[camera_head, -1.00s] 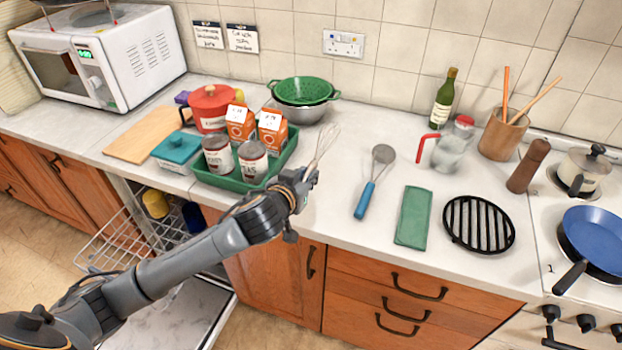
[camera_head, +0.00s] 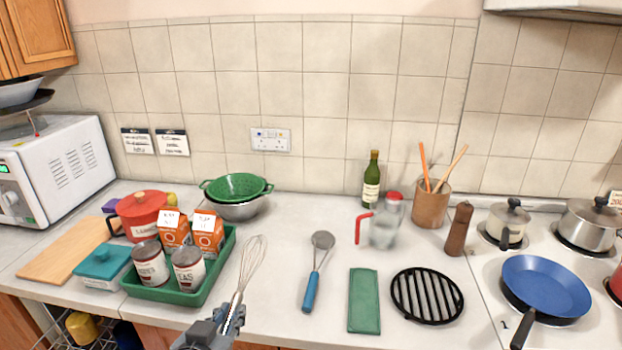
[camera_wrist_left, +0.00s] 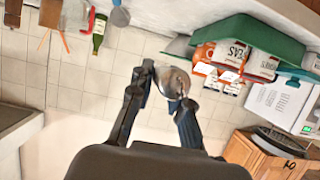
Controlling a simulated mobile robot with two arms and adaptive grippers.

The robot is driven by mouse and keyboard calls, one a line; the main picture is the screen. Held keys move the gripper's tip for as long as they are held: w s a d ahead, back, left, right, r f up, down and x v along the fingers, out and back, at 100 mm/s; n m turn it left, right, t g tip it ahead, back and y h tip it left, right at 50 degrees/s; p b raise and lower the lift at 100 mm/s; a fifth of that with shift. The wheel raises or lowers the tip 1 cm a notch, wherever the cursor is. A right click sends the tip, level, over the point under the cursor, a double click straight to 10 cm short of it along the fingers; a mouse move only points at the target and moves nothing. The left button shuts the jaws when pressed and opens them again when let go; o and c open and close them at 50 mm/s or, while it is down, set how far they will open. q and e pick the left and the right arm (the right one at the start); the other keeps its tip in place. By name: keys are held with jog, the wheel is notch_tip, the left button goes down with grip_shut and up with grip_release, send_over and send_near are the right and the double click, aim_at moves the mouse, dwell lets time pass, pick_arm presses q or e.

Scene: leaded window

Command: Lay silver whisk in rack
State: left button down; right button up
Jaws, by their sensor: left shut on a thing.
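The silver whisk (camera_head: 252,262) stands tilted, wire loops up, to the right of the green tray in the head view. My left gripper (camera_head: 222,322) is shut on its handle at the bottom edge of that view. In the left wrist view, my gripper's fingers (camera_wrist_left: 160,100) close around the whisk (camera_wrist_left: 173,82), seen nearly end-on. The wire rack (camera_head: 48,334) shows only in part at the lower left, below the counter edge, with a yellow cup (camera_head: 82,328) and a dark blue item in it. My right gripper is not in view.
The green tray (camera_head: 215,275) holds cans and orange cartons beside the whisk. A blue-handled utensil (camera_head: 311,290), a green cloth (camera_head: 364,300) and a black grill trivet (camera_head: 428,295) lie to the right. A glass jug (camera_head: 385,230) and bottle stand behind.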

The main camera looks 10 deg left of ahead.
aim_at(233, 297)
pick_arm(q)
jog(key=shift+h, duration=0.3)
jog(key=w, duration=0.5)
jog(key=shift+w+f, duration=0.2)
jog(key=shift+w, duration=0.05)
jog(key=shift+w+a, duration=0.25)
